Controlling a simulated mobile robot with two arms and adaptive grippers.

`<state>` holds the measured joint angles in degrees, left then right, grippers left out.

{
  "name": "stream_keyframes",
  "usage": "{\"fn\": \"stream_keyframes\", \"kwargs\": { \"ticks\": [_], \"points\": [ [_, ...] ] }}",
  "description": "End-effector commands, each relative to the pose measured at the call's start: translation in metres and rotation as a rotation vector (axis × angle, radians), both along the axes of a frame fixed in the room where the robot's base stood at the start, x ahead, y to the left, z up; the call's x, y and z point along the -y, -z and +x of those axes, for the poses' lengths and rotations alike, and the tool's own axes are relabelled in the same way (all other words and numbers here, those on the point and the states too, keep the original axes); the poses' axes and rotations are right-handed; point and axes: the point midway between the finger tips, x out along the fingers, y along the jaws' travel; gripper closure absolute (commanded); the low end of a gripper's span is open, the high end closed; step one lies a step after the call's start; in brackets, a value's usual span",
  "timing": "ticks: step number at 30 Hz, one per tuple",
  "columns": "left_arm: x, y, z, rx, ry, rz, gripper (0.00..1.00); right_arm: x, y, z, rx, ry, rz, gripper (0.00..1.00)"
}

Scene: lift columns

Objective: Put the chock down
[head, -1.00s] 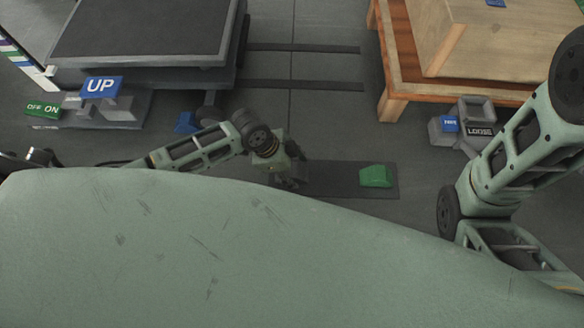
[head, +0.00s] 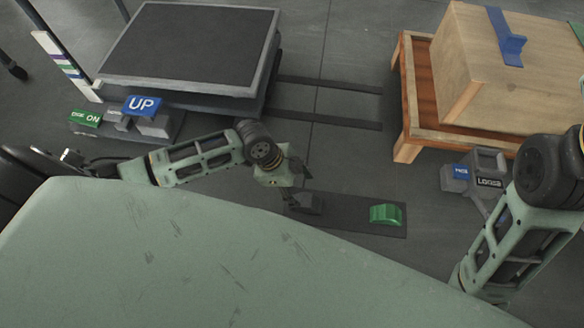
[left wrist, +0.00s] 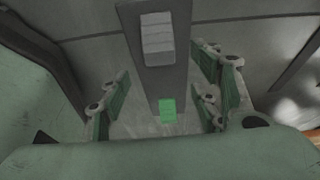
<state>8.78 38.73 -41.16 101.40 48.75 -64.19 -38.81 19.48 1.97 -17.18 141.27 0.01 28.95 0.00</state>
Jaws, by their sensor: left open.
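A dark grey wedge-like block (head: 308,203), apparently the chock, rests on the left end of a dark mat (head: 350,213) on the floor. My right gripper is out of view; only that arm shows.
A lift table (head: 190,50) with a blue UP pedal (head: 142,105) and green ON pedal (head: 86,118) stands at the left. A wooden crate (head: 500,75) on an orange-brown stand (head: 418,100) is at the right, near a LOOSE pedal (head: 488,180).

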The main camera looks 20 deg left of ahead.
Motion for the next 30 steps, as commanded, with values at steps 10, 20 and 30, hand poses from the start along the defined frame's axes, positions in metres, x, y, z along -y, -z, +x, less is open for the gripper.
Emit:
{"fn": "stream_keyframes", "kwargs": {
  "ticks": [10, 20, 30],
  "points": [
    [-0.011, -0.027, -0.003, -0.001, 0.000, 0.000, 0.43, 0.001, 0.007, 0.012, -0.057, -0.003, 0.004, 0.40],
    [0.010, -0.044, 0.017, 0.075, -0.021, -0.054, 0.43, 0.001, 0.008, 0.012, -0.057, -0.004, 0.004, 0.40],
    [0.132, -0.287, 0.145, 0.746, -0.227, -0.630, 0.43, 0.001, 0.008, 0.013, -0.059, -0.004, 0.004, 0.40]
  ]
}}
